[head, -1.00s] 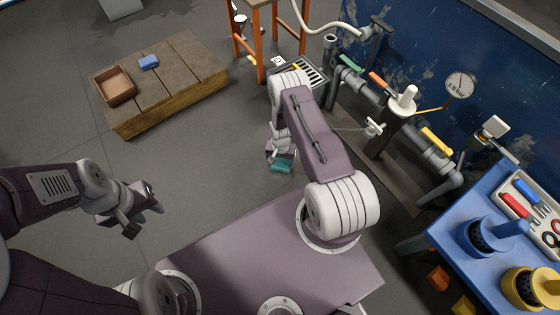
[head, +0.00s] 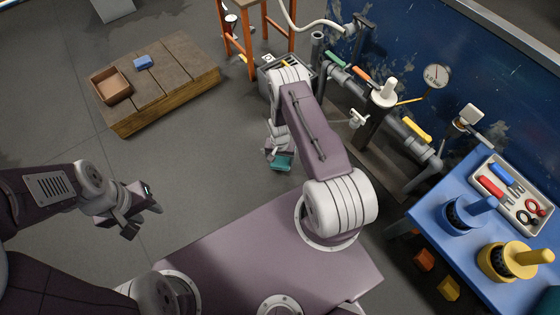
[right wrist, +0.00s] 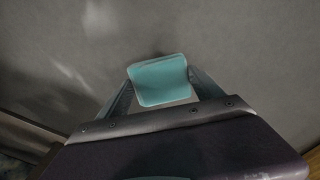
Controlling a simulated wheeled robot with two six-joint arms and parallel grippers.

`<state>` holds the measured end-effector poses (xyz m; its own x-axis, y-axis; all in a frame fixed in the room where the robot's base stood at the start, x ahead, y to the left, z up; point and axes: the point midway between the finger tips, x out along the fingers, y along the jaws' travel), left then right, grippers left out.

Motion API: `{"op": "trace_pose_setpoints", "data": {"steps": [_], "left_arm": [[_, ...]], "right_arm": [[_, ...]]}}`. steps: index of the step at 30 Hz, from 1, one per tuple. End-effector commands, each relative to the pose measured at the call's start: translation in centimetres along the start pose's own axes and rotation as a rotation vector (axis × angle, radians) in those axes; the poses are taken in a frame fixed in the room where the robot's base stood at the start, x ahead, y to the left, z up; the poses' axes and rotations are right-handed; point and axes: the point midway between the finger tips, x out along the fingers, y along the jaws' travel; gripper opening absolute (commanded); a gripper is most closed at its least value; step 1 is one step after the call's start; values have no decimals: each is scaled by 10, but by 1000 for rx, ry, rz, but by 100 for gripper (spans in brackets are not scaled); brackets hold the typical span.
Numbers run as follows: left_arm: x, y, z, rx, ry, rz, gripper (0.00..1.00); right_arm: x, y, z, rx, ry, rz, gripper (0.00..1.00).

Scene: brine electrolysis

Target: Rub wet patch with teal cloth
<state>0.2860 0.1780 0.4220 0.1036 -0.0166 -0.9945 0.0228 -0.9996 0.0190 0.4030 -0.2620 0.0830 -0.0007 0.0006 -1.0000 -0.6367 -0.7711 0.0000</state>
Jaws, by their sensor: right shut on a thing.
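The teal cloth (head: 282,162) is in the jaws of my right gripper (head: 279,156), above the grey floor. In the right wrist view the cloth (right wrist: 159,80) shows as a pale teal block between the two fingers, which touch it on both sides. My left gripper (head: 140,208) is at the left, empty, with its fingers apart. I cannot make out a clear wet patch. Pale, blurred bright marks (right wrist: 98,18) show on the floor in the right wrist view, but I cannot tell whether they are wet.
A low wooden platform (head: 180,88) bears a brown tray (head: 111,86) and a blue block (head: 143,62). Grey pipework with a gauge (head: 436,76) runs along the blue wall at right. A blue table (head: 425,212) with tools stands at right. Floor between platform and pipes is open.

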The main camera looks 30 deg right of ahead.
Motion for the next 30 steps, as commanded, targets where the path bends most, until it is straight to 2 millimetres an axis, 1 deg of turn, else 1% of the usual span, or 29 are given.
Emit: {"op": "trace_pose_setpoints", "data": {"steps": [1,12,15,25,27,30], "left_arm": [[-8,0,-1,0,0,0,36],[-34,1,-3,0,0,0,36],[-35,1,-4,0,0,0,36],[-34,1,-3,0,0,0,36],[-34,1,-3,0,0,0,36],[-34,1,-4,0,0,0,36]], "right_arm": [[-9,0,-1,0,0,0,32],[-40,0,-4,-5,0,0,32],[-42,0,-4,-5,0,0,32],[-41,0,-4,-13,0,0,32],[-41,2,1,-40,-1,0,32],[-42,10,15,-89,-4,2,32]]}}
